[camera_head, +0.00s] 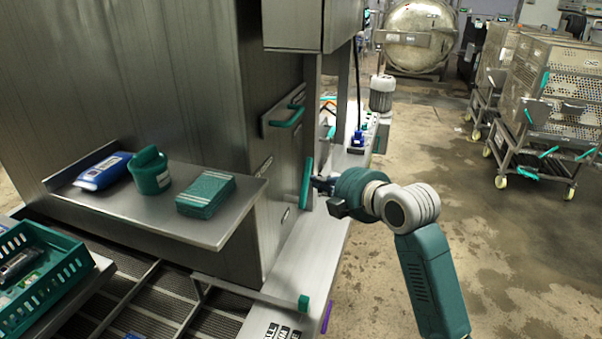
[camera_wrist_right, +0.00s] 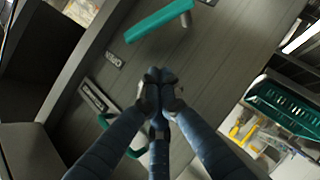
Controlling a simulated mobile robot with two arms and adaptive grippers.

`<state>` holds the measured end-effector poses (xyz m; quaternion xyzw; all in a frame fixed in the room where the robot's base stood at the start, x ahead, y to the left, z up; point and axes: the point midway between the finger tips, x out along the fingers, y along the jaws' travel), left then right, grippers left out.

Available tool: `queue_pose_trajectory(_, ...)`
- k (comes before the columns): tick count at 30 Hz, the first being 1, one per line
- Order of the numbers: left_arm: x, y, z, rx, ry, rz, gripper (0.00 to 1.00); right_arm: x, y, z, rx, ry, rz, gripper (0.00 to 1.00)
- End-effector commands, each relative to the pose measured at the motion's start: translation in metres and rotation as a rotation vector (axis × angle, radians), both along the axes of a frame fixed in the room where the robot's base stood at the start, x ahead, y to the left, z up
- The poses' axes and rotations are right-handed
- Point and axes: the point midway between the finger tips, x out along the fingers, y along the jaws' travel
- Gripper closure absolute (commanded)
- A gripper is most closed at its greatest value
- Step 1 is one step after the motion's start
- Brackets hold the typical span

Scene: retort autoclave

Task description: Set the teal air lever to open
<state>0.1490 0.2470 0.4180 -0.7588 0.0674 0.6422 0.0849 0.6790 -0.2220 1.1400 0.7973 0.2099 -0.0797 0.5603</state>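A teal lever (camera_head: 306,183) stands nearly upright on the steel machine's side, just left of my right gripper (camera_head: 322,185) in the head view. In the right wrist view a teal lever (camera_wrist_right: 160,20) on a short post crosses the top, beyond the fingertips and apart from them. My right gripper (camera_wrist_right: 160,77) has its fingers drawn together, with nothing visible between them. A small label (camera_wrist_right: 113,60) sits near the lever; I cannot read it surely. Another teal handle (camera_head: 290,116) is on a panel farther along. I cannot tell which is the air lever. My left gripper is not in view.
A steel shelf (camera_head: 115,208) holds a blue pouch (camera_head: 103,171), a teal canister (camera_head: 151,172) and a teal box (camera_head: 206,194). A teal crate (camera_head: 80,267) is at lower left. Carts (camera_head: 555,100) stand at right. The floor right of my arm is clear.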

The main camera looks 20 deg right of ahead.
Motion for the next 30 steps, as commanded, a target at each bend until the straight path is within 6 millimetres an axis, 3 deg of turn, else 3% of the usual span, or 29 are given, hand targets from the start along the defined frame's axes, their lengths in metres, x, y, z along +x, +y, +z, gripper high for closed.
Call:
queue_pose_trajectory(6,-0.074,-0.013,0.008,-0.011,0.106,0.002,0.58,0.038,0.013,-0.012,0.004,0.003,0.001,1.0)
queue_pose_trajectory(9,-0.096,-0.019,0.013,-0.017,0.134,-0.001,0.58,0.058,0.018,-0.019,0.005,0.003,0.001,1.0)
queue_pose_trajectory(12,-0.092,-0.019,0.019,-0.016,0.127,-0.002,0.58,0.077,0.022,-0.027,0.004,0.002,0.0,1.0)
queue_pose_trajectory(18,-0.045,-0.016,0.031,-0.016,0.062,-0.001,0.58,0.1,0.011,-0.043,0.001,0.002,-0.002,1.0)
queue_pose_trajectory(21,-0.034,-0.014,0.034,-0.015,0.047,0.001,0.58,0.106,0.007,-0.048,0.0,0.0,-0.001,1.0)
queue_pose_trajectory(30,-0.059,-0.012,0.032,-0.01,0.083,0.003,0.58,0.11,0.003,-0.052,-0.001,-0.002,-0.001,1.0)
